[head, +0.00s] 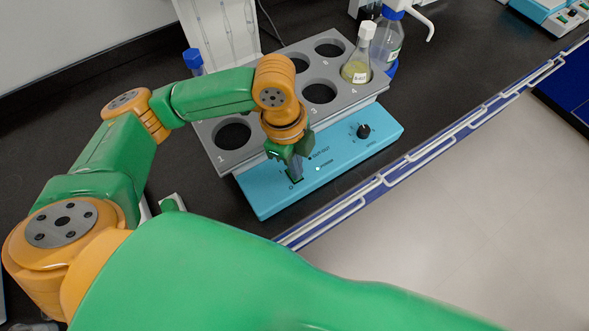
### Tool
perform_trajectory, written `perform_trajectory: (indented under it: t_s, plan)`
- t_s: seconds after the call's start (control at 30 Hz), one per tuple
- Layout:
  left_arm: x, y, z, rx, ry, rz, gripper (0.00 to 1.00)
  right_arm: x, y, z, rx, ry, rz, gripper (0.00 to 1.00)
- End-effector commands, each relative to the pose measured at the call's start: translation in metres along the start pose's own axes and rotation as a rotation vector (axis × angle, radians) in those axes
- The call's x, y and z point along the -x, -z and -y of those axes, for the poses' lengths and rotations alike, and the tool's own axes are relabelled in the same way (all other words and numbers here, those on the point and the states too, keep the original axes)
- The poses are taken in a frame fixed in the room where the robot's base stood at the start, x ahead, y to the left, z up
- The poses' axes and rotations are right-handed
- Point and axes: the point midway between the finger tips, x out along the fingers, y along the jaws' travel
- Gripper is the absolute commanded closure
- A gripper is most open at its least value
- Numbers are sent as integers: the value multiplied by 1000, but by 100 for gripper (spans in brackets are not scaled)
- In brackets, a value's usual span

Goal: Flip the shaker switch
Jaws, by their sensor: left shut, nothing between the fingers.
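The shaker stands on the dark bench, with a grey rack top (300,112) and a blue front panel (345,150). My left gripper (295,175) is shut and empty, with its fingertips at the left part of the blue panel. The switch area lies at the fingertips and is mostly hidden by them, so I cannot tell the switch's position or whether they touch it. A black knob (363,130) sits further right on the panel. My right gripper is not in view.
A blue and white rail (430,145) runs along the bench edge, with floor beyond.

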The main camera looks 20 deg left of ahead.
Motion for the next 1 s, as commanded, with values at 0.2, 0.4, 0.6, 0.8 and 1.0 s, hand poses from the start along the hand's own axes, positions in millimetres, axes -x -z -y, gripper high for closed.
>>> perform_trajectory:
  t_s: [0.2,0.4,0.6,0.8,1.0]
  plan:
    - [-4,-1,0,0,0,0,100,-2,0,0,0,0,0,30]
    - [-7,-1,0,0,0,1,100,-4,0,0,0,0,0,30]
    - [-10,-2,0,0,0,1,100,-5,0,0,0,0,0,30]
    - [-13,-2,0,0,0,1,100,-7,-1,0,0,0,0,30]
    - [-4,-1,0,0,0,1,100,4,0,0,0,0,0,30]
